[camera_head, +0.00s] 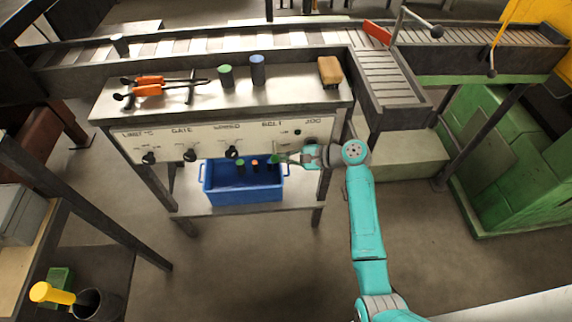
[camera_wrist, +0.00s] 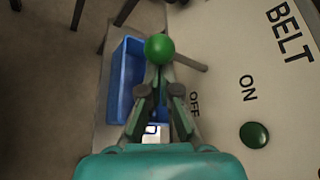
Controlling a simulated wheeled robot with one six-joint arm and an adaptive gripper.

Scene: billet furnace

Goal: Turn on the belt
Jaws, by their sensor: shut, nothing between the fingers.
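The belt control is on the panel under the labels BELT, ON and OFF in the wrist view. A round green knob (camera_wrist: 159,48) shows just beyond my fingertips, with a dark rod running from it toward the panel near OFF. In the head view the green knob (camera_head: 275,159) shows at the end of my gripper (camera_head: 284,158), in front of the panel (camera_head: 262,133). My gripper (camera_wrist: 158,82) is shut and empty, its tips close to the knob; I cannot tell whether they touch. A green round button or lamp (camera_wrist: 254,135) sits beside ON.
A blue bin (camera_head: 243,184) stands on the shelf below the panel. Black knobs (camera_head: 191,155) are on the panel to the left. The conveyor (camera_head: 385,75) runs behind. Green machinery (camera_head: 500,165) stands at right.

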